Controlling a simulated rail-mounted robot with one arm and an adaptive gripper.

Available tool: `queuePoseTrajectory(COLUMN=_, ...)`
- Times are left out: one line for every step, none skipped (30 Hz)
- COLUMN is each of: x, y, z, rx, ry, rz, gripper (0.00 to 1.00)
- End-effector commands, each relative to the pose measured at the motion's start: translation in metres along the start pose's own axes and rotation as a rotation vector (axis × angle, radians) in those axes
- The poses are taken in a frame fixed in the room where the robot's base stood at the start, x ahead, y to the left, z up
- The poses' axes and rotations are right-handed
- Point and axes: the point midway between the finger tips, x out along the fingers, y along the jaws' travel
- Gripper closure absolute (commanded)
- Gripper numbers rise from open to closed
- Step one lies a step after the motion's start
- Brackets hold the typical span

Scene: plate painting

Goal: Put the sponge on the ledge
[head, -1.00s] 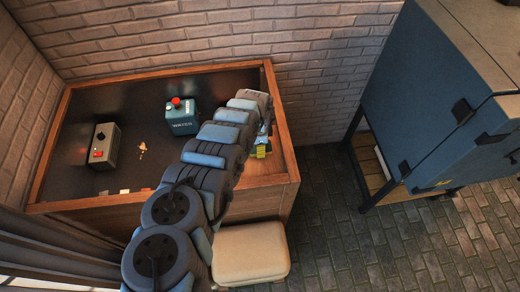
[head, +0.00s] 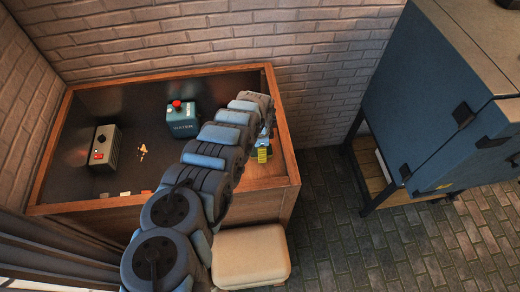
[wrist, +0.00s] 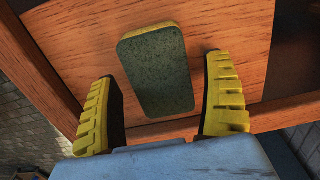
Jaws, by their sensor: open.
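The sponge (wrist: 158,72) shows in the wrist view, dark green face toward the camera with a thin yellow edge. It appears to lie on the wooden ledge (wrist: 228,22), though a small gap underneath cannot be ruled out. My gripper (wrist: 163,66) is open, one yellow ribbed finger on each side of the sponge, with space between both fingers and it. In the head view, my gripper's yellow finger (head: 262,154) shows over the right end of the wooden box, by the ledge (head: 262,173). The sponge is hidden there by my arm.
A teal box with a red button (head: 184,119) and a grey switch box (head: 103,147) stand in the dark basin. The basin's raised wooden rim (head: 284,125) runs close to my gripper. A beige cushioned block (head: 252,256) stands in front. A blue cabinet (head: 430,95) is at right.

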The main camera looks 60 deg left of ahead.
Motion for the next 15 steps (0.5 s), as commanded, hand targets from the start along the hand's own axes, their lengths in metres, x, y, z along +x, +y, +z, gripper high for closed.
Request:
queuePoseTrajectory(x=-0.003, y=-0.001, z=0.0, rx=0.0, ry=0.0, rz=-0.001, gripper=0.17)
queuePoseTrajectory(x=-0.005, y=-0.001, z=0.0, rx=0.0, ry=0.001, rz=0.0, gripper=0.17)
queuePoseTrajectory(x=-0.008, y=-0.001, z=0.0, rx=0.001, ry=0.0, rz=0.0, gripper=0.17)
queuePoseTrajectory(x=-0.01, y=-0.001, z=0.0, rx=0.001, ry=-0.001, rz=0.001, gripper=0.17)
queuePoseTrajectory(x=-0.013, y=-0.001, z=0.001, rx=0.001, ry=-0.001, rz=0.001, gripper=0.17)
queuePoseTrajectory(x=-0.015, y=-0.001, z=0.001, rx=0.0, ry=-0.002, rz=0.001, gripper=0.17)
queuePoseTrajectory(x=-0.018, y=-0.001, z=0.001, rx=0.0, ry=-0.002, rz=0.001, gripper=0.17)
queuePoseTrajectory(x=-0.02, y=-0.001, z=0.001, rx=-0.001, ry=-0.001, rz=0.001, gripper=0.17)
queuePoseTrajectory(x=-0.022, y=-0.001, z=0.001, rx=-0.001, ry=-0.001, rz=0.001, gripper=0.17)
queuePoseTrajectory(x=-0.024, y=-0.001, z=0.001, rx=-0.001, ry=-0.002, rz=0.001, gripper=0.17)
queuePoseTrajectory(x=-0.026, y=0.0, z=0.002, rx=-0.001, ry=-0.003, rz=0.001, gripper=0.17)
queuePoseTrajectory(x=-0.029, y=0.0, z=0.002, rx=-0.001, ry=-0.004, rz=0.0, gripper=0.17)
queuePoseTrajectory(x=-0.031, y=-0.001, z=0.002, rx=0.0, ry=-0.003, rz=-0.001, gripper=0.17)
queuePoseTrajectory(x=-0.034, y=-0.001, z=0.001, rx=0.0, ry=-0.002, rz=-0.002, gripper=0.17)
queuePoseTrajectory(x=-0.037, y=-0.001, z=0.001, rx=0.0, ry=-0.001, rz=-0.002, gripper=0.17)
